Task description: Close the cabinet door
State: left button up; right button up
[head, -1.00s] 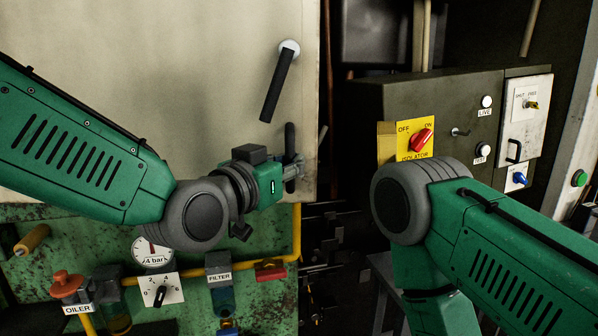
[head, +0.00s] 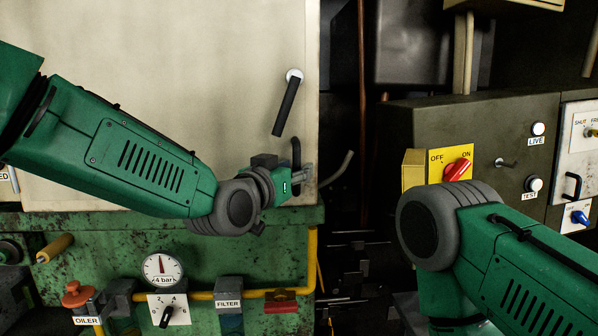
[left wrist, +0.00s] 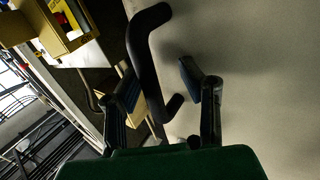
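The cabinet door (head: 150,90) is a large pale beige panel filling the upper left of the head view. A slanted black lever (head: 286,106) on a round white mount sits near its right edge. Below it is a black bar handle (head: 296,152), partly hidden by my left gripper (head: 305,173). In the left wrist view, the bent black handle (left wrist: 150,60) runs between the two parted fingers of my left gripper (left wrist: 162,82). The fingers look apart from the bar. My right arm reaches in at lower right; its gripper is out of view.
A grey control box (head: 410,125) with a yellow isolator plate (head: 437,178) and red knob stands right of the door, near my right arm. Below the door are a green panel (head: 215,262), a gauge (head: 162,269) and a yellow pipe (head: 312,260). A dark gap separates door and box.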

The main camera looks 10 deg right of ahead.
pick_arm(q)
jog(key=shift+s+a, duration=0.1)
jog(key=shift+s, duration=0.05)
jog(key=a+v, duration=0.1)
jog(key=v, duration=1.1)
jog(key=s+a+f+n+g+y+b, duration=0.15)
jog(key=a+f, duration=0.35)
jog(key=f, duration=0.7)
jog(key=s+a+f+n+g+y+b, duration=0.1)
jog(key=s+a+f+g+y, duration=0.2)
jog(key=f, duration=0.9)
jog(key=s+a+f+n+g+y+b, duration=0.1)
jog(key=s+a+f+n+y, duration=0.1)
jog(key=a+f, duration=0.65)
jog(key=s+a+f+n+g+y+b, duration=0.1)
jog(key=s+a+f+g, duration=0.1)
jog(key=s+a+f, duration=0.3)
jog(key=s+a+f+n+g+y+b, duration=0.1)
jog(key=s+a+f+g+y, duration=0.1)
jog(key=s+a+f, duration=0.4)
jog(key=s+a+f+n+g+y+b, duration=0.1)
jog(key=s+a+f, duration=0.4)
jog(key=s+f, duration=0.8)
jog(key=s+g+y, duration=0.1)
jog(key=s+g, duration=0.1)
jog(key=s, duration=0.1)
jog(key=shift+s+a+g, duration=0.15)
jog(key=shift+a+g, duration=0.05)
jog(key=shift+g, duration=0.15)
